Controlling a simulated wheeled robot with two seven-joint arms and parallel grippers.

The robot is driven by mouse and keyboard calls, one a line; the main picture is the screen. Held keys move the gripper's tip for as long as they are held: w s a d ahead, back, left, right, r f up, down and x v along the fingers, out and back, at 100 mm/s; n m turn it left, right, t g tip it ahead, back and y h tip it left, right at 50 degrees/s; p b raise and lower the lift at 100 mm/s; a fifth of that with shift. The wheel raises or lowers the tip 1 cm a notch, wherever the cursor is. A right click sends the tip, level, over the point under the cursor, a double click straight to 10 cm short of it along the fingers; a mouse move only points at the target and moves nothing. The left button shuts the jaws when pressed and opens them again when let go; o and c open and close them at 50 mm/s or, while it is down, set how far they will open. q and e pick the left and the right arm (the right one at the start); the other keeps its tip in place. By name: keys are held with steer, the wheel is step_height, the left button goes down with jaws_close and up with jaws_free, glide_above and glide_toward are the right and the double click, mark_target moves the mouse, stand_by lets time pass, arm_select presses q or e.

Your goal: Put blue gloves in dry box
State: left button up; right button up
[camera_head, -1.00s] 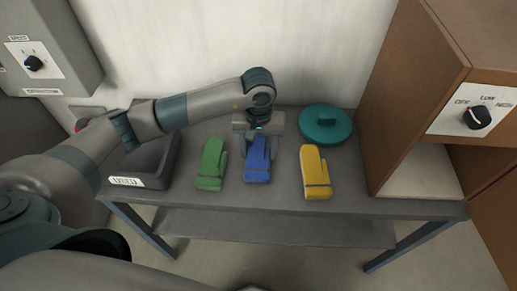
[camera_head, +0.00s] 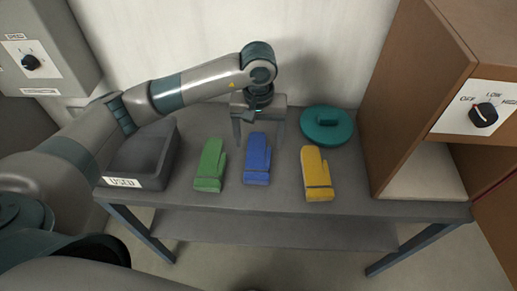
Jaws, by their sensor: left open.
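A blue glove (camera_head: 257,160) lies flat on the grey table, between a green glove (camera_head: 210,165) on its left and a yellow glove (camera_head: 316,174) on its right. My left gripper (camera_head: 258,138) is open and empty, pointing down above the far end of the blue glove. Its fingers show on either side of the glove and do not appear to hold it. A brown cabinet with an open compartment (camera_head: 424,174) stands at the right; I see no label naming it a dry box. My right gripper is not in view.
A dark bin labelled USED (camera_head: 124,183) stands on the table's left end. A round teal lid (camera_head: 326,127) lies behind the yellow glove. The cabinet has a dial (camera_head: 484,115). The table's front strip (camera_head: 270,201) is clear.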

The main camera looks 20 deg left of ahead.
mark_target(259, 154)
arm_select(q)
step_height(259, 154, up, 7)
steer(key=b, duration=0.2)
steer(key=shift+f, duration=0.15)
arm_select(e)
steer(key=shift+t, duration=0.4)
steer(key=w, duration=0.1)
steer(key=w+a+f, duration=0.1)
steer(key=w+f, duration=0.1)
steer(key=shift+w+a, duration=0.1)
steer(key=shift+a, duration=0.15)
